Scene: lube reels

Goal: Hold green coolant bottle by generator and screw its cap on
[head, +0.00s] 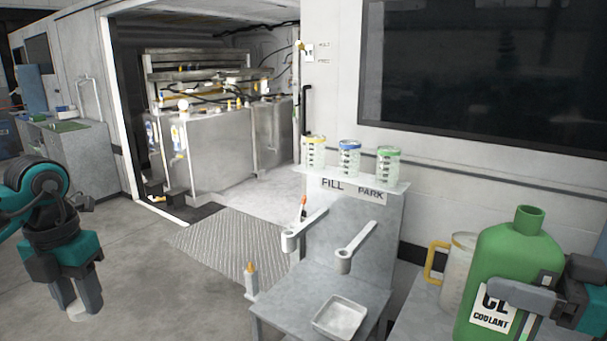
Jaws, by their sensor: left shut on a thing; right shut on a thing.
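The green coolant bottle (508,262) stands upright at the right, with a white "CL COOLANT" label. Its green neck (530,217) shows no separate cap on it. My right gripper (530,303) is shut on the bottle's body from the right side, across the label's height. Most of the cap is hidden between the fingers.
A pale jug with a yellow handle (436,262) stands just left of the bottle. A grey stand (375,225) marked FILL and PARK bears several jars, two white scoops and a white tray (340,318). It lies between my grippers. The generator (225,140) is in the bay behind.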

